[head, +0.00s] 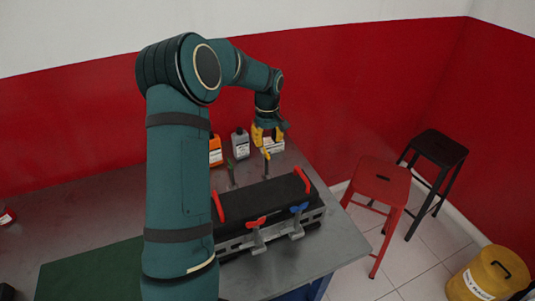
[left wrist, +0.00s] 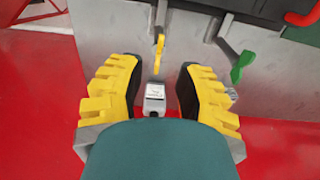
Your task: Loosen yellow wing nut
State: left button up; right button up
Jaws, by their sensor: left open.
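The yellow wing nut (head: 265,153) stands at the far side of the black engine trainer (head: 260,200), at the top of a grey stem. In the left wrist view the yellow wing nut (left wrist: 159,50) appears upright and narrow, just beyond the fingertips and roughly centred between them. My left gripper (head: 268,133) is open and empty, with its yellow fingers spread (left wrist: 160,64) above the far side of the table. It looks apart from the nut. My right gripper is in neither view.
Green (left wrist: 242,65), red (head: 256,221) and blue (head: 299,208) wing nuts sit around the trainer, which has red handles. A grey bottle (head: 240,143) and an orange bottle (head: 215,150) stand behind it. A red stool (head: 380,187) is to the right.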

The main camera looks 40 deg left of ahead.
aim_at(267, 153)
pick_arm(q)
notch_tip(267, 153, down, 6)
jog(key=shift+f, duration=0.15)
dwell(0.3)
grip_shut()
